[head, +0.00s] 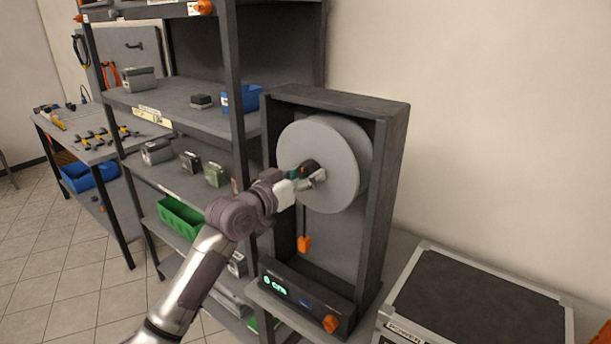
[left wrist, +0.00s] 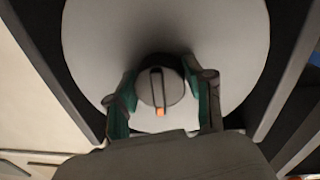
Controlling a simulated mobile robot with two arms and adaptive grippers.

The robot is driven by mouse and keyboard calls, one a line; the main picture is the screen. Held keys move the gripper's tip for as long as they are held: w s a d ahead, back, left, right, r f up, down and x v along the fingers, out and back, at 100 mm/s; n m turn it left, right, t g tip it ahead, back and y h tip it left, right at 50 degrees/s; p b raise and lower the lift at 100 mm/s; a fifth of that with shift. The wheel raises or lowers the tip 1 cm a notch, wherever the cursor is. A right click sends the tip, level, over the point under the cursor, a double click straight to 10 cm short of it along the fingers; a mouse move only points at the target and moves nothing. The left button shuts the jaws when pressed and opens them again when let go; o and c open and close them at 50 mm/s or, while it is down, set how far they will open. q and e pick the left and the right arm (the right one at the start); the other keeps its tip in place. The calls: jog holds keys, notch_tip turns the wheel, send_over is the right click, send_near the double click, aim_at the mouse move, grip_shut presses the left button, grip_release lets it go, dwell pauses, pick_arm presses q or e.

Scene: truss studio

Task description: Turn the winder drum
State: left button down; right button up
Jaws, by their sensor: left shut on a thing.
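The winder drum (head: 340,150) is a large light-grey disc set upright in a dark open-fronted frame (head: 393,165). In the left wrist view the drum face (left wrist: 90,35) fills most of the picture. A round grey knob (left wrist: 150,88) with a dark slot and an orange mark stands out at its middle. My left gripper (head: 316,175) is at the drum's centre, shut on the knob; in the left wrist view its green-padded fingers (left wrist: 160,100) lie on either side of it. My right gripper is not in view.
Below the drum, an orange piece (head: 304,243) hangs, and a control box (head: 300,295) has a lit display and orange knob. A shelf rack (head: 185,108) with boxes and bins stands to the left. A black case (head: 470,305) sits at the lower right.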

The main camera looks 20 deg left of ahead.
pick_arm(q)
jog(key=m, duration=0.3)
jog(key=shift+a+r+m+b, duration=0.1)
jog(key=shift+r+m+b, duration=0.05)
jog(key=shift+m+b, duration=0.2)
jog(key=m, duration=0.3)
jog(key=shift+r+m+y, duration=0.15)
jog(key=shift+m+y, duration=0.1)
jog(key=shift+y, duration=0.05)
jog(key=m+p, duration=0.2)
jog(key=m, duration=0.3)
jog(key=shift+w+r+p, duration=0.1)
jog(key=shift+r+p, duration=0.05)
jog(key=shift+p, duration=0.2)
jog(key=m+p, duration=0.1)
jog(key=m, duration=0.2)
jog(key=shift+y+p, duration=0.3)
jog(key=shift+m+p, duration=0.5)
jog(key=shift+m, duration=0.7)
